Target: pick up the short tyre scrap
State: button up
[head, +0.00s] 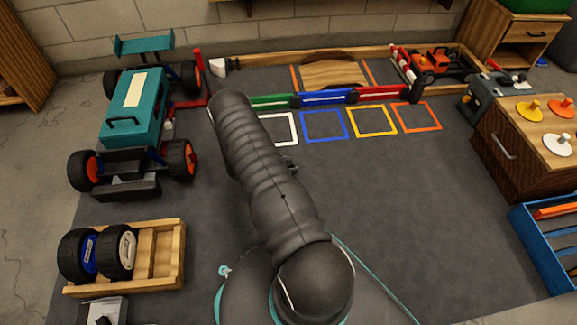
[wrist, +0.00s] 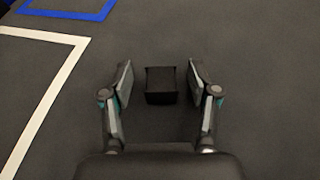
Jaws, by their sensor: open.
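The short tyre scrap (wrist: 160,85) is a small dark block on the grey mat in the wrist view. It lies between the two fingertips of my gripper (wrist: 160,78), with a gap on each side. My gripper is open and points down at the scrap, holding nothing. In the head view my arm covers most of that spot, and I cannot make out the scrap there.
White (head: 280,129), blue (head: 325,125), yellow (head: 372,121) and orange (head: 417,117) outlined squares lie on the mat. A teal racecar (head: 135,105) stands at the left, above a wooden wheel rack (head: 165,255). A wooden cabinet (head: 510,150) stands at the right. The mat's right middle is clear.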

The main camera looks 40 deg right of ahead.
jog(key=c, duration=0.9)
jog(key=shift+r, duration=0.15)
